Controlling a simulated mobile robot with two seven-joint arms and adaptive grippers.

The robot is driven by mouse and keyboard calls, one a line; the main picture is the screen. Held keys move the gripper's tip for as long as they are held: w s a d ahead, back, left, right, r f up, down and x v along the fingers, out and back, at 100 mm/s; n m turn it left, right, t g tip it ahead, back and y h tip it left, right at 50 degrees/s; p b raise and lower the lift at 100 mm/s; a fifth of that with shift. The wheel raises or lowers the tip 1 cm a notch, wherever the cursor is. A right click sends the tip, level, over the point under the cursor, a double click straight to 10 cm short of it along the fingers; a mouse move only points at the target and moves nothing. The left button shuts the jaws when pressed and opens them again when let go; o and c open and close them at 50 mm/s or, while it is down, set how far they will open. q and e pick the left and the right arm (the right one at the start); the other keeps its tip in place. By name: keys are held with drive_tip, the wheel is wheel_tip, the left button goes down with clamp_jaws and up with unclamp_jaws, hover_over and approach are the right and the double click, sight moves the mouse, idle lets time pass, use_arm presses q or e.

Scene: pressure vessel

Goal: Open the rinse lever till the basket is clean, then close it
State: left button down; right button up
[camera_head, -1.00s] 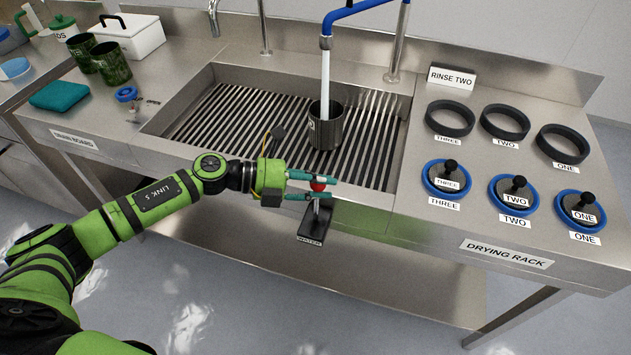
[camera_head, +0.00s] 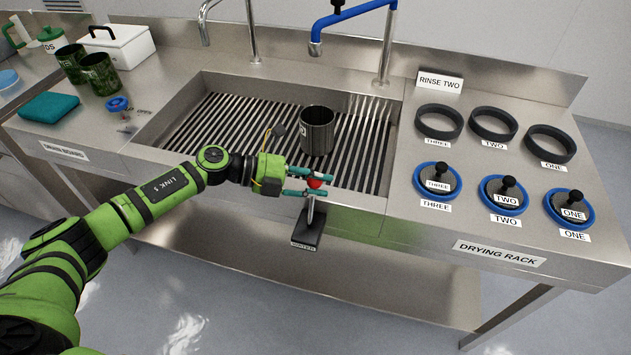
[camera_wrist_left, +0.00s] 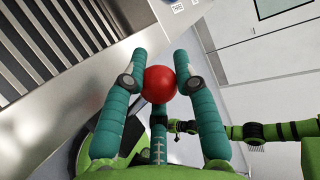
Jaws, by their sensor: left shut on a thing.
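The rinse lever (camera_head: 310,212) stands on a dark block at the sink's front edge, with a red ball knob (camera_head: 314,183) on top. My left gripper (camera_head: 312,182) is shut on the red knob. In the left wrist view the knob (camera_wrist_left: 160,84) sits between its teal fingers. The dark cylindrical basket (camera_head: 317,131) stands upright on the slatted sink floor. The blue rinse spout (camera_head: 316,47) is above and behind it, and no water shows from it. The inside of the basket is too dark to judge. My right gripper is not in the head view.
On the right, the drying rack (camera_head: 405,222) holds several black rings and blue-rimmed lids with knobs. A "RINSE TWO" sign (camera_head: 440,80) stands behind them. Green mugs (camera_head: 101,74), a teal cloth (camera_head: 49,106) and a white box (camera_head: 124,48) are at left.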

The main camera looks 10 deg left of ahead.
use_arm(q)
drive_tip(key=shift+w+a+f, duration=0.1)
drive_tip(key=shift+f, duration=0.1)
drive_tip(key=c, duration=0.9)
unclamp_jaws()
drive_tip(key=shift+w, duration=0.1)
drive_tip(key=shift+w+f, duration=0.15)
drive_tip(key=shift+w, duration=0.05)
drive_tip(key=shift+s, duration=0.15)
drive_tip(key=v, duration=1.2)
